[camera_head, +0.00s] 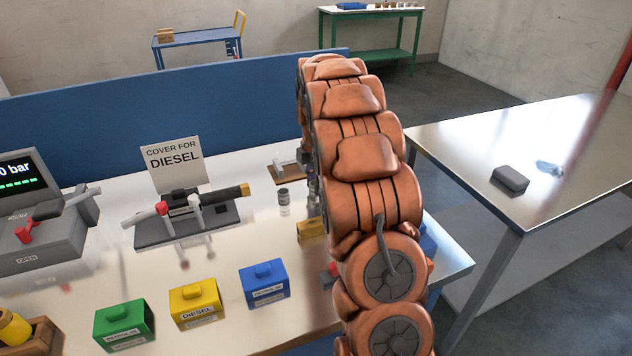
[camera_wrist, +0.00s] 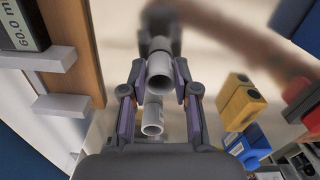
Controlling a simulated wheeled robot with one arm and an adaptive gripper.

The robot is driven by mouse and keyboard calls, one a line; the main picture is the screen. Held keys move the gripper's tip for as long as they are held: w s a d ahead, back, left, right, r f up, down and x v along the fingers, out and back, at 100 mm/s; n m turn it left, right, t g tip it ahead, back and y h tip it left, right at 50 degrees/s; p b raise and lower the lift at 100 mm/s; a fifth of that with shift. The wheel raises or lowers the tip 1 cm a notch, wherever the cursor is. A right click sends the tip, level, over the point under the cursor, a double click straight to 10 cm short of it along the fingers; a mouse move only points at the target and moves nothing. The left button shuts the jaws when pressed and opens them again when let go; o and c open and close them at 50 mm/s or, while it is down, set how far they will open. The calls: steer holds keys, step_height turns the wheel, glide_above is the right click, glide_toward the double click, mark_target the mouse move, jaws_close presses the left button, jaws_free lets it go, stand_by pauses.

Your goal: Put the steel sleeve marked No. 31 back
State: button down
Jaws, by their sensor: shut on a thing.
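In the wrist view my gripper (camera_wrist: 160,78) is shut on a grey hollow sleeve (camera_wrist: 159,66), held between its fingertips with the open end facing the camera. No number is readable on it. A second grey tube-like shape (camera_wrist: 152,118) shows between the fingers, lower in the picture; I cannot tell whether it is another sleeve or a reflection. In the head view my arm hides most of the gripper. A small grey cylinder with a dark band (camera_head: 284,196) shows on the bench, left of the arm.
A wooden board with pale pegs (camera_wrist: 88,50) is close on the left in the wrist view. A yellow block with holes (camera_wrist: 240,102) and a blue block (camera_wrist: 248,147) are on the right. The DIESEL sign (camera_head: 174,164) and grey fixture (camera_head: 190,222) stand left on the bench.

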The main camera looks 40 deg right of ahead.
steer(key=shift+f, duration=0.15)
steer(key=c, duration=0.9)
jaws_free()
steer(key=shift+o, duration=0.2)
step_height(320, 180, up, 12)
steer(key=b, duration=0.1)
steer(key=shift+r+b, duration=0.2)
steer(key=shift+b, duration=0.15)
